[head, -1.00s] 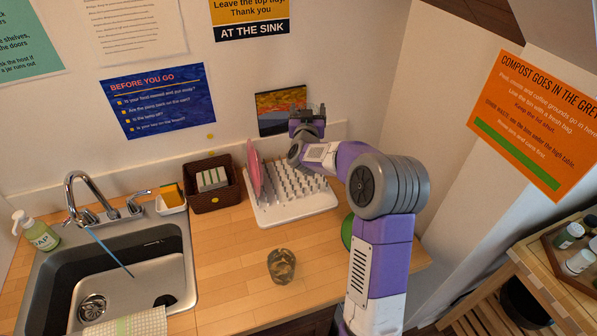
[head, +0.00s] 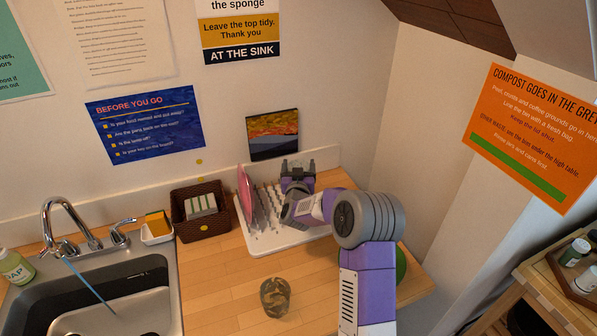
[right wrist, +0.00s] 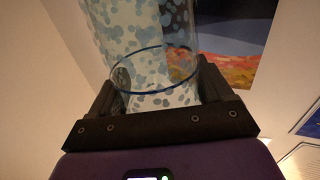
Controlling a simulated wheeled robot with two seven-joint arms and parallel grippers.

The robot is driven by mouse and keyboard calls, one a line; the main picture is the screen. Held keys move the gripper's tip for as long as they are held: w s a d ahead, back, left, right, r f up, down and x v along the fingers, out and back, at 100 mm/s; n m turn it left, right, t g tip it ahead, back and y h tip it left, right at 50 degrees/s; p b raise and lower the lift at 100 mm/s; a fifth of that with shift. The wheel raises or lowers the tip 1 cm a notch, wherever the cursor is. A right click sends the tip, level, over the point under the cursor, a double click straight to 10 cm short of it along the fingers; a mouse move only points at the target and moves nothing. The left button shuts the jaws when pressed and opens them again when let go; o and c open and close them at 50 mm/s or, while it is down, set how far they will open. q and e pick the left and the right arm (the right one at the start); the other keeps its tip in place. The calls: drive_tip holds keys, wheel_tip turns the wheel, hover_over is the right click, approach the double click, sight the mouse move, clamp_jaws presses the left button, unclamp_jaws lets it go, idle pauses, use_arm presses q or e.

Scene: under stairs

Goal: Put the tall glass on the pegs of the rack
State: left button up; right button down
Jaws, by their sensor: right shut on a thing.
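The tall glass (right wrist: 145,40) is clear with blue-grey spots and a dark blue ring line. In the right wrist view it stands between the fingers of my right gripper (right wrist: 158,95), which is shut on it. In the head view my right gripper (head: 298,168) is over the back right part of the white peg rack (head: 262,246), and the glass cannot be made out there. The rack has rows of upright pegs, partly hidden by my right arm. Whether the glass touches any peg cannot be seen. My left gripper is not in view.
A pink plate (head: 245,194) stands on edge at the rack's left. A brown basket (head: 203,224) is left of the rack. A dark patterned tumbler (head: 275,297) stands on the counter in front. A framed picture (head: 272,135) is behind. The sink (head: 150,275) is at left.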

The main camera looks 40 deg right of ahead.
drive_tip(key=shift+f, duration=0.55)
drive_tip(key=shift+f, duration=0.15)
unclamp_jaws()
drive_tip(key=shift+r, duration=0.2)
drive_tip(key=v, duration=1.2)
drive_tip(key=shift+b, duration=0.3)
